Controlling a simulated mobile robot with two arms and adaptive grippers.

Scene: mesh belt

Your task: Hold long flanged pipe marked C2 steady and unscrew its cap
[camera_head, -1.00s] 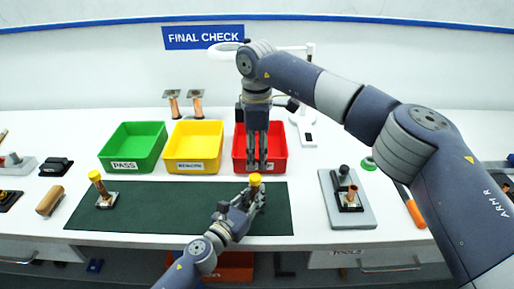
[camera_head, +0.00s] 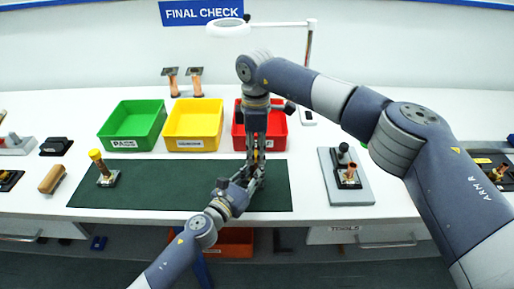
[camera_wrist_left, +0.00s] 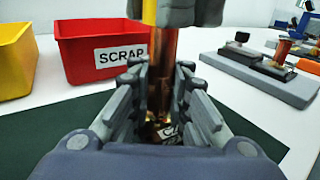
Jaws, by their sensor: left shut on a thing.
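The long flanged pipe (camera_wrist_left: 163,60) is copper and upright, with a partly readable label starting with C near its base. Its yellow cap (camera_wrist_left: 149,10) shows at the top edge of the left wrist view. My left gripper (camera_head: 256,169) is shut on the pipe below the cap; its two fingers also flank the pipe in the left wrist view. My right gripper (camera_head: 257,148) points straight down over the pipe's top, with its fingers at the cap. They hide most of the cap, so I cannot tell whether they grip it.
A second yellow-capped pipe (camera_head: 104,168) stands on the green mat (camera_head: 180,188) at left. Green (camera_head: 133,126), yellow (camera_head: 194,125) and red (camera_head: 238,135) bins line the mat's back. A grey plate (camera_head: 344,190) with a fixture is at right. The mat's middle is clear.

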